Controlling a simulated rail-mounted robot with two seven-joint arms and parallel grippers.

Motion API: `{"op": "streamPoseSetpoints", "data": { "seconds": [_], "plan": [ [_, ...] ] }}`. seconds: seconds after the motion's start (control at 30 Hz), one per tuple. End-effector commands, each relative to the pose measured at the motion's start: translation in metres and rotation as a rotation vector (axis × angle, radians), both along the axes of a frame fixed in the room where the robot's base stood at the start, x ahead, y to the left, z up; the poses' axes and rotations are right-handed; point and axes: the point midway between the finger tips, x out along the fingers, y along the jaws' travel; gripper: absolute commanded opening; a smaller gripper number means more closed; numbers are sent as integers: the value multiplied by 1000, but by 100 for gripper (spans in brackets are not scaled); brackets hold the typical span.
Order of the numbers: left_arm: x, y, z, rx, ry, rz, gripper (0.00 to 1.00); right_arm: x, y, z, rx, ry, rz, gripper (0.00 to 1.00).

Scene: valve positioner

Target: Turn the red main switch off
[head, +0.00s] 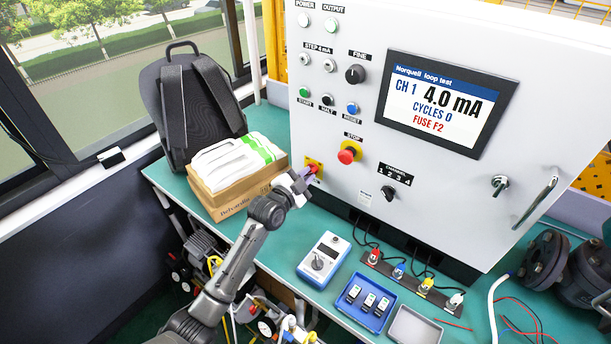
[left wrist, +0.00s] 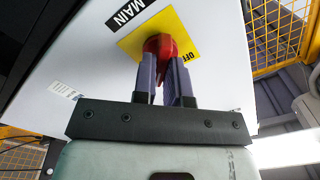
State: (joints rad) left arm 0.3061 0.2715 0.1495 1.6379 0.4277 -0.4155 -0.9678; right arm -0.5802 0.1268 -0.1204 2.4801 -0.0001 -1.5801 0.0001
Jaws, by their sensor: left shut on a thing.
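The red main switch (left wrist: 160,46) sits on a yellow plate (left wrist: 192,40) marked OFF, with a black MAIN label above it, in the left wrist view. My left gripper (left wrist: 165,72) is shut on the switch's red handle, one finger on each side. In the head view my left gripper (head: 304,178) reaches the lower left of the white cabinet (head: 440,190) and hides most of the switch. A bit of the yellow plate (head: 313,163) shows there. My right gripper is not in view.
A cardboard box (head: 240,192) with a white-and-green pack (head: 235,160) and a black backpack (head: 190,100) stand left of my arm. A blue meter (head: 323,258), blue fuse tray (head: 365,302) and cables lie in front. The red stop button (head: 348,153) is right of the gripper.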

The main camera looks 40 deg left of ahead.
Motion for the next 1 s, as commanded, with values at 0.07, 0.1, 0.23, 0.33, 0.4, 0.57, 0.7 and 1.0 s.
{"op": "streamPoseSetpoints", "data": {
  "seconds": [0.07, 0.1, 0.23, 0.33, 0.4, 0.57, 0.7, 1.0],
  "plan": [
    [0, 0, 0, -3, 0, 0, 0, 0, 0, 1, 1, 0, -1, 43],
    [0, 0, 0, -7, 0, 0, 0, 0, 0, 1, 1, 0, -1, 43],
    [0, 0, 2, -39, -2, -1, 0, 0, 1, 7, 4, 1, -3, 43],
    [0, 0, 3, -88, -4, -1, 0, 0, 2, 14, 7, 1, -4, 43],
    [0, 0, 4, -135, -6, -1, 0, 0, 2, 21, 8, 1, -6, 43],
    [0, 1, 5, -276, -14, 1, 0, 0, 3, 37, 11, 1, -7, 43],
    [0, 1, 4, -409, -20, 1, 0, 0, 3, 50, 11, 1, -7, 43],
    [0, 2, 4, -696, -37, 1, 0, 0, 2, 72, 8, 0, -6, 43]
  ]
}}
